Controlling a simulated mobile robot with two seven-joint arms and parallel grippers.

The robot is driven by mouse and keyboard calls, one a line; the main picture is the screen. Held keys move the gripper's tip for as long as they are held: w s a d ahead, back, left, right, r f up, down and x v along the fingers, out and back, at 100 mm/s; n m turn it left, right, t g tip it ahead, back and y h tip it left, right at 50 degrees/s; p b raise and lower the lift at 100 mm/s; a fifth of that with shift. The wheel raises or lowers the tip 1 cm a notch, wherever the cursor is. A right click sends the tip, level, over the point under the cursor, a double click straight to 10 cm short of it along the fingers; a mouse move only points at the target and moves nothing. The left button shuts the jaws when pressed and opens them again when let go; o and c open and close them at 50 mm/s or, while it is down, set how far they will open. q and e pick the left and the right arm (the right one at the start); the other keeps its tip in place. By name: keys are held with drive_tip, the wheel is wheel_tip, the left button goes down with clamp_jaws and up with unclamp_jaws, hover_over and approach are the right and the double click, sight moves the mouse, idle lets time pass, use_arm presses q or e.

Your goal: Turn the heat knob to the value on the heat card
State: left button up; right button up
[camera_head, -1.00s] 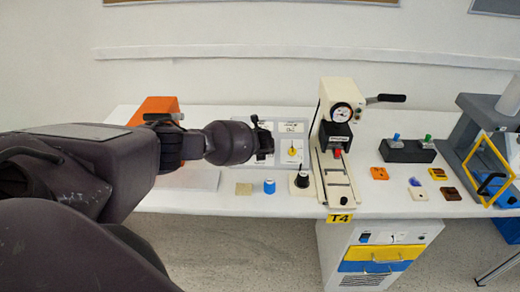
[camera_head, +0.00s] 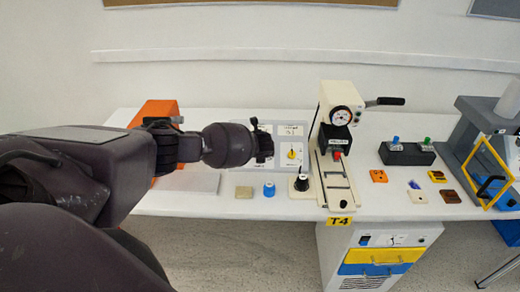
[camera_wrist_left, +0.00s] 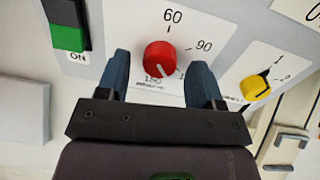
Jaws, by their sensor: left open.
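The red heat knob (camera_wrist_left: 160,57) sits on a light grey panel (camera_head: 271,163) in the left wrist view. A white mark on it points down and slightly right; 60 is printed above it, 90 to its right and 150 just below. My left gripper (camera_wrist_left: 159,63) is open, with one dark blue finger on each side of the knob; contact cannot be told. In the head view my left gripper (camera_head: 264,145) covers the red knob. A white card (camera_head: 290,130) stands above the yellow knob (camera_head: 291,154); its text is too small to read.
A green-and-black switch (camera_wrist_left: 68,25) marked ON is left of the red knob. The yellow knob (camera_wrist_left: 256,87) with its own scale is to the right. A cream press (camera_head: 337,105) stands right of the panel. A blue-capped item (camera_head: 269,189) is in front.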

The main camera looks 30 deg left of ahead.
use_arm(q)
drive_tip(key=p+v, duration=0.1)
drive_tip(key=v, duration=0.9)
